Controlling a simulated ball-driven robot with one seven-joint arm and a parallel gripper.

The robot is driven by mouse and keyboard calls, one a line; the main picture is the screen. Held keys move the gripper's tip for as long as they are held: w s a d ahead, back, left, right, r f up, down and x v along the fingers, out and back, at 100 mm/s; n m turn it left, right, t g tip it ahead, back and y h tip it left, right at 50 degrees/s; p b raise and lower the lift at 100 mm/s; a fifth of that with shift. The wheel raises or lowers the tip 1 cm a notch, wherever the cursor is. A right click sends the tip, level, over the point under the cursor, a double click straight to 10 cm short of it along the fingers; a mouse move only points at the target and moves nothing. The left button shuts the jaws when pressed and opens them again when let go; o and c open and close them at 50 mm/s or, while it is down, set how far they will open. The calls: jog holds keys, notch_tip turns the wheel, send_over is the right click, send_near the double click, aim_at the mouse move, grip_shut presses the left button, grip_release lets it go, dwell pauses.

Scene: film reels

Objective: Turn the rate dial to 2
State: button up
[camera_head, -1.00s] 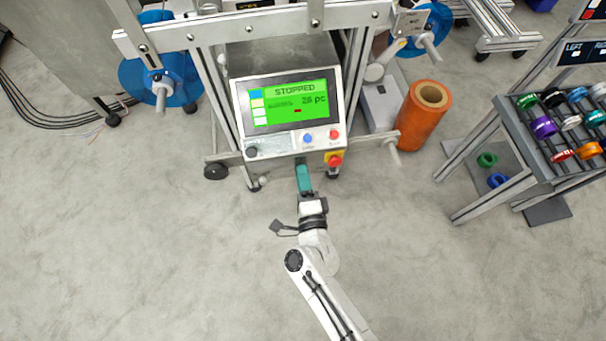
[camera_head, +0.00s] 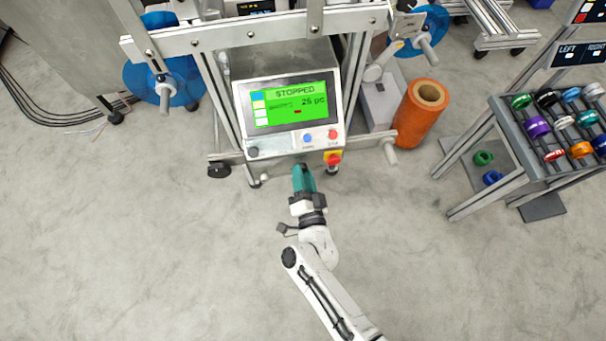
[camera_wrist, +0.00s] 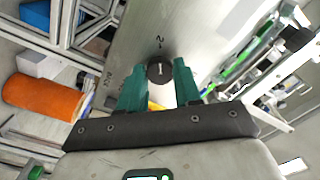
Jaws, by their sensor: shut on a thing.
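The rate dial (camera_wrist: 160,72) is a small dark round knob with a white line on its face, seen in the wrist view. It stands on a grey metal panel (camera_wrist: 165,22). A printed "2" with a tick lies just above it, and the white line points roughly toward that tick. The two teal fingers of my gripper (camera_wrist: 160,78) are shut on the dial, one on each side. In the head view my gripper (camera_head: 303,176) reaches the lower front of the console (camera_head: 292,146); the dial is hidden there.
The console screen (camera_head: 290,103) is green and reads "STOPPED". A red knob on yellow (camera_head: 333,158) sits close to the right of my gripper. An orange roll (camera_head: 421,115) stands further right, beside a rack of reels (camera_head: 510,150). The floor in front is clear.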

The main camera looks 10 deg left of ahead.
jog(key=shift+f, duration=0.1)
dwell(0.3)
jog(key=o, duration=1)
jog(key=shift+o, duration=0.2)
jog(key=p+v, duration=0.1)
jog(key=v, duration=1)
jog(key=shift+p, duration=0.35)
jog(key=shift+w, duration=0.1)
